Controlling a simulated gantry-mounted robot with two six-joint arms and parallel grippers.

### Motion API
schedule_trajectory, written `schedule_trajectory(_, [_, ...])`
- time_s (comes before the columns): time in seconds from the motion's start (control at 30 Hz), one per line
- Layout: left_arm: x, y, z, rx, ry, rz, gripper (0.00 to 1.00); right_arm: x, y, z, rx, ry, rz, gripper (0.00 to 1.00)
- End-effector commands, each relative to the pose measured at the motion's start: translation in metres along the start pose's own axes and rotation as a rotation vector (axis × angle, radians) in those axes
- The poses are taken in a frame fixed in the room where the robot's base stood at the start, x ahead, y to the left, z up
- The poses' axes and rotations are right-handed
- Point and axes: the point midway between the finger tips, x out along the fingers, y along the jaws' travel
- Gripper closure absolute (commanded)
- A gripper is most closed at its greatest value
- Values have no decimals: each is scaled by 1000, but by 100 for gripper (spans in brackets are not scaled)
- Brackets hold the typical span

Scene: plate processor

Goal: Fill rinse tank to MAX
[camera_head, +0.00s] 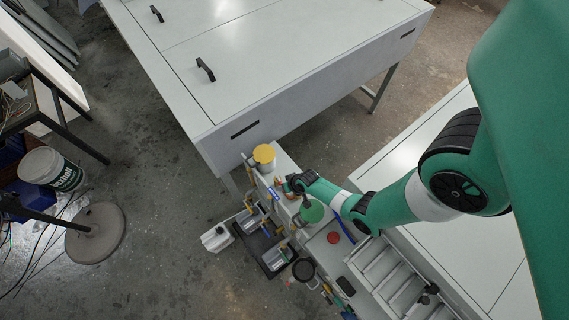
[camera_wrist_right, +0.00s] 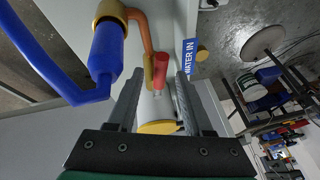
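My right gripper (camera_head: 282,187) reaches in from the right over the low white unit beside the large plate processor (camera_head: 290,60). In the right wrist view the right gripper (camera_wrist_right: 160,73) is open. A red valve handle (camera_wrist_right: 160,76) appears between its fingertips; whether they touch it I cannot tell. The valve sits on a copper pipe (camera_wrist_right: 142,35) with brass fittings, joined to a blue hose (camera_wrist_right: 108,55). A blue "WATER IN" label (camera_wrist_right: 189,58) is to its right. I cannot identify the rinse tank or its MAX mark. My left gripper is not in view.
A yellow-topped cylinder (camera_head: 264,155) stands near the processor's corner. A white jerrycan (camera_head: 216,239) and a dark tray (camera_head: 270,254) are on the floor side. A white bucket (camera_head: 50,168) and a round stand base (camera_head: 95,232) are at the left. Concrete floor between is clear.

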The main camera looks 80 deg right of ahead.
Motion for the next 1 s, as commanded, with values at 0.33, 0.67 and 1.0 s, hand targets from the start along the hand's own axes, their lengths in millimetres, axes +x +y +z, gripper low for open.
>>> schedule_trajectory(0.33, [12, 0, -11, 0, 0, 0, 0, -26, 0, -1, 0, 1, 0, 49])
schedule_trajectory(0.67, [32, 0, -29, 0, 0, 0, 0, -99, 0, -1, 1, 1, 0, 49])
schedule_trajectory(1.0, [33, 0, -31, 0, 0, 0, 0, -116, 0, 0, 1, 0, 0, 49])
